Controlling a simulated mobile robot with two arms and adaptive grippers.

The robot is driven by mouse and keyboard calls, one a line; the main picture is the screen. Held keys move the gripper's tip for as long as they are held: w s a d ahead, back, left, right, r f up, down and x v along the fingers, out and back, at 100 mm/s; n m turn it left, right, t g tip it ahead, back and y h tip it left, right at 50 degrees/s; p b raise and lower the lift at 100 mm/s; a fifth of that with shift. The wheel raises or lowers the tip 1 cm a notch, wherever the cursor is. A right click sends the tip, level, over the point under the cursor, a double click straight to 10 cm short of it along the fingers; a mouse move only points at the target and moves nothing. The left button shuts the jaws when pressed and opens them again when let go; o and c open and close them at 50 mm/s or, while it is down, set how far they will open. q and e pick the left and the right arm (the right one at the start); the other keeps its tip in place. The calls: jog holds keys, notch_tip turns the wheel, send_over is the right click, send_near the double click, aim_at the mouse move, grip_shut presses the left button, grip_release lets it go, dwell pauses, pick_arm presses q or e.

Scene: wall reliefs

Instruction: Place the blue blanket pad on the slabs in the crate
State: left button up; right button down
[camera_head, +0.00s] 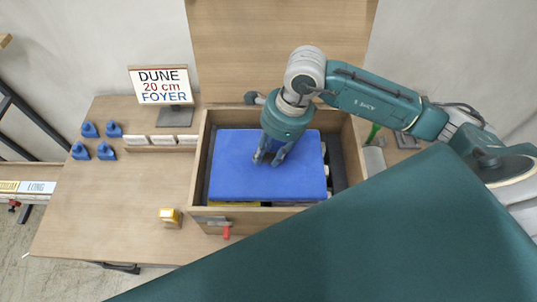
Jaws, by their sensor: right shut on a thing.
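The blue blanket pad (240,180) lies flat inside the wooden crate (198,165), covering most of the opening. What is under the pad is mostly hidden; a yellow edge shows below its front side and dark pieces show along its right side. My right gripper (272,158) reaches down from the upper right, and its fingers are at the pad's upper middle, shut on it. Whether the pad rests fully on what is beneath cannot be told. My left gripper does not show.
A sign reading DUNE 20 cm FOYER (161,86) stands at the back left. Several blue pieces (90,130) sit at the table's left. The table (110,200) is clear at front left. My teal body covers the lower right.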

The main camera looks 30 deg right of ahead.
jog(key=shift+d+x, duration=0.25)
jog(key=shift+x, duration=0.75)
jog(key=c, duration=1.4)
grip_release()
jog(key=shift+f, duration=0.1)
jog(key=shift+o, duration=0.2)
jog(key=b+v, duration=0.3)
jog(key=v, duration=0.9)
jog(key=shift+s, duration=0.1)
